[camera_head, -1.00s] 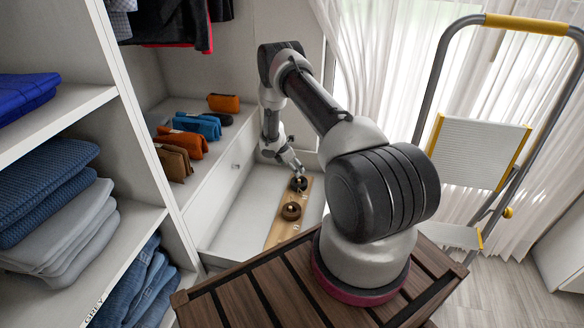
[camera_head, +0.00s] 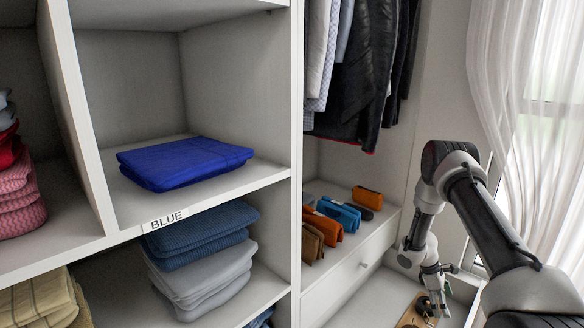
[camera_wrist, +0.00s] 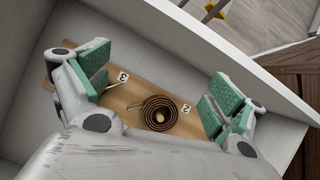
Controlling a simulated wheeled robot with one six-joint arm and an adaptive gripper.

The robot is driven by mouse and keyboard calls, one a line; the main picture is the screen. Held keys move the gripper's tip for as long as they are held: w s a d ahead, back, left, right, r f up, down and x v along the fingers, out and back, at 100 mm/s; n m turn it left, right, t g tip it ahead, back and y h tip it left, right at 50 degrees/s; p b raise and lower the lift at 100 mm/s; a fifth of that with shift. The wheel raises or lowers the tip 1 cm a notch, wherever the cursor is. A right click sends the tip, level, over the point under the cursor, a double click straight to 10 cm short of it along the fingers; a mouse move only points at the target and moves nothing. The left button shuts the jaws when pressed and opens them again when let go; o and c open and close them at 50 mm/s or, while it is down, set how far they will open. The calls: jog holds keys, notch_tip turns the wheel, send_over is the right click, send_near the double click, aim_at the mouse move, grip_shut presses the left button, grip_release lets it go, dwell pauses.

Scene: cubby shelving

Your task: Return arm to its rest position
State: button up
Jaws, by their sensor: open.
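My gripper (camera_head: 437,296) hangs at the lower right of the head view, over an open white drawer (camera_head: 372,302). In the wrist view my gripper (camera_wrist: 158,82) has its two green-padded fingers wide apart, with nothing between the pads. Beyond and below them a coiled brown belt (camera_wrist: 160,113) lies on a wooden board (camera_wrist: 128,92) marked with the numbers 2 and 3. In the head view the board (camera_head: 409,317) is partly cut off by the lower edge. My arm is reached out and bent down toward the drawer.
A cubby shelf holds a folded blue garment (camera_head: 184,162) over a label reading BLUE (camera_head: 166,219). Rolled coloured pouches (camera_head: 338,214) lie on the ledge above the drawer. Dark clothes (camera_head: 362,75) hang behind. Pale curtains (camera_head: 520,120) are at the right. The drawer walls (camera_wrist: 235,50) stand close around the gripper.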

jog(key=s+a+r+m+y, duration=0.1)
jog(key=s+a+r+m, duration=0.25)
jog(key=r, duration=0.75)
jog(key=s+a+r+m, duration=0.25)
jog(key=s+r, duration=0.25)
jog(key=r, duration=0.5)
jog(key=s+a+r+m+y, duration=0.1)
jog(key=s+a+r+m, duration=0.2)
jog(key=r, duration=0.8)
jog(key=s+a+r+m+t+y, duration=0.1)
jog(key=s+a+r+t, duration=0.3)
jog(key=s+r, duration=0.5)
jog(key=s+a+r+m+t+y, duration=0.1)
jog(key=s+a+r+t, duration=0.2)
jog(key=s+r, duration=0.6)
notch_tip(320, 180, up, 3)
jog(key=shift+s+a+r+m+t+y, duration=0.1)
jog(key=shift+s+a+m+t+y, duration=0.25)
jog(key=shift+a, duration=0.35)
